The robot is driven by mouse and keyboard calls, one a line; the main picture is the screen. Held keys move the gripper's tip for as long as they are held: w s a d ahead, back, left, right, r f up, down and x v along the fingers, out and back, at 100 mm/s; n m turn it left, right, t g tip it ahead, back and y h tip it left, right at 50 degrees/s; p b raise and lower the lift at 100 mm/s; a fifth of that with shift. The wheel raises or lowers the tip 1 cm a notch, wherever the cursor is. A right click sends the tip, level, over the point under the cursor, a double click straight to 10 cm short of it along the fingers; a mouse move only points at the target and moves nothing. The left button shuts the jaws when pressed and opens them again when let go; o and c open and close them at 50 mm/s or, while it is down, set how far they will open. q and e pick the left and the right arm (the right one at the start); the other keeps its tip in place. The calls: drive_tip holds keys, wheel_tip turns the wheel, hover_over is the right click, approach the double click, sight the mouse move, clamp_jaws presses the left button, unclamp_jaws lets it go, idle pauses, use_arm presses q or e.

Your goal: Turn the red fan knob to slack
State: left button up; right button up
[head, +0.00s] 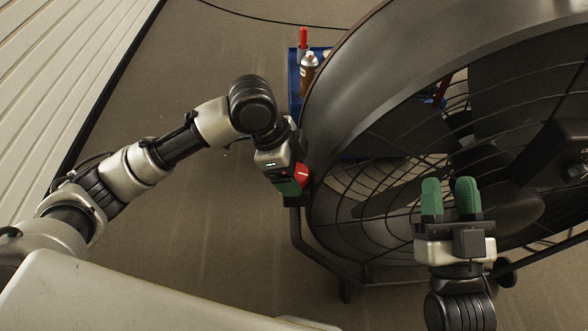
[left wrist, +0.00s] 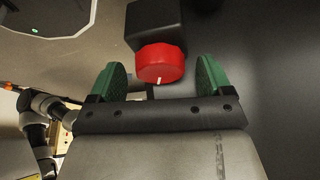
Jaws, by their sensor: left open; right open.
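The red knob (left wrist: 161,63) sits on a dark box (left wrist: 153,22) on the fan's side. In the left wrist view its white mark points down, toward the gripper's palm. My left gripper (left wrist: 162,78) is open, with one green finger on each side of the knob and a visible gap to each. In the head view the knob (head: 302,174) shows beside my left gripper (head: 287,186), partly hidden by it. My right gripper (head: 451,199) is open and empty in front of the fan's wire grille.
The large dark drum fan (head: 345,100) fills the right side, with its metal stand (head: 299,235) below. Behind it is a blue cart (head: 294,72) with a spray can (head: 308,68) and a red-topped item (head: 303,38). The floor left of the fan is clear.

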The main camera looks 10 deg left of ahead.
use_arm(q)
drive_tip(key=shift+d+f, duration=0.1)
drive_tip(key=c, duration=0.9)
